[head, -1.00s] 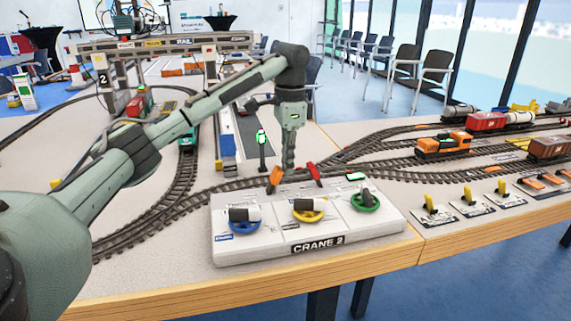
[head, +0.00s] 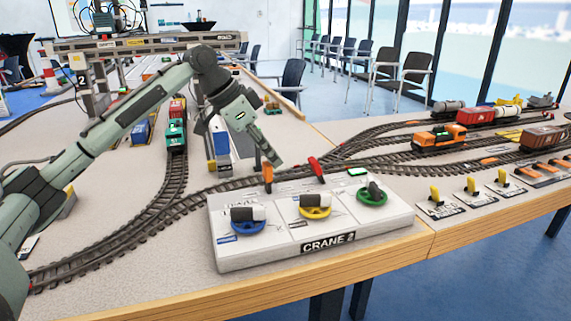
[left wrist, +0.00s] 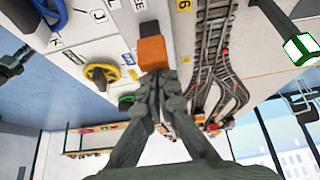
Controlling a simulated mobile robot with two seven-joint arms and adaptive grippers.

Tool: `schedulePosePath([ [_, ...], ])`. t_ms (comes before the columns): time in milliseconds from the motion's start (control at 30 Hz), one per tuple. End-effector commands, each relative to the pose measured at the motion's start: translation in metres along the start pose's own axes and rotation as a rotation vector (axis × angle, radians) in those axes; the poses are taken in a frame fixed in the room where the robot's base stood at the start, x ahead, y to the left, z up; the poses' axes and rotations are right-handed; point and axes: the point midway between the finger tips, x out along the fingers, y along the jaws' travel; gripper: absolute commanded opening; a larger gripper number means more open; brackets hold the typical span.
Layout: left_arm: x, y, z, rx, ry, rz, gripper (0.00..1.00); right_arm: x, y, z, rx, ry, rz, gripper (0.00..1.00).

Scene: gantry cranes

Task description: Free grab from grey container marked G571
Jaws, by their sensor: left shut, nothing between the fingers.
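The white control box (head: 270,257) marked CRANE 2 stands near the table's front edge. It carries blue (head: 248,227), yellow (head: 316,212) and green (head: 372,197) handwheels, plus an orange lever (head: 267,173) and a red lever (head: 316,168) at its back. My left gripper (head: 276,161) is shut and empty, tilted, with its tips right by the orange lever. In the left wrist view the shut fingertips (left wrist: 157,78) meet or nearly meet the orange lever's head (left wrist: 152,52); contact is uncertain. The crane's gantry (head: 150,43) stands at the back left. I cannot make out a grey container marked G571 or the grab.
Tracks curve behind and left of the box, with a green locomotive (head: 175,136) on them. An orange locomotive (head: 438,138) and wagons stand at the right. Small yellow levers (head: 471,186) line the right front edge. A blue container (head: 141,131) lies beside the left track.

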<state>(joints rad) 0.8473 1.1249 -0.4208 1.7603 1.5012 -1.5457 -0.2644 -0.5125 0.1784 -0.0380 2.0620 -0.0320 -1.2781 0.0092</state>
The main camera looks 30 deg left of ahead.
Motion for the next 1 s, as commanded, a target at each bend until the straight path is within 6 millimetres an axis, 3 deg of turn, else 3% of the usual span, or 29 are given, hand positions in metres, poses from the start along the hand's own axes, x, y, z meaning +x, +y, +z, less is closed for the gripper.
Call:
schedulePosePath([
  [267, -0.006, -0.001, 0.018, -0.003, 0.119, -0.002, 0.0, -0.021, 0.004, -0.004, -0.001, 0.011, 0.014, 0.31],
  [567, -0.011, 0.0, 0.011, 0.0, 0.119, -0.001, 0.0, -0.023, 0.004, -0.004, -0.001, 0.009, 0.012, 0.31],
  [1000, -0.023, 0.0, 0.003, 0.0, 0.117, 0.0, 0.0, -0.041, 0.007, -0.009, -0.001, 0.008, 0.012, 0.31],
])
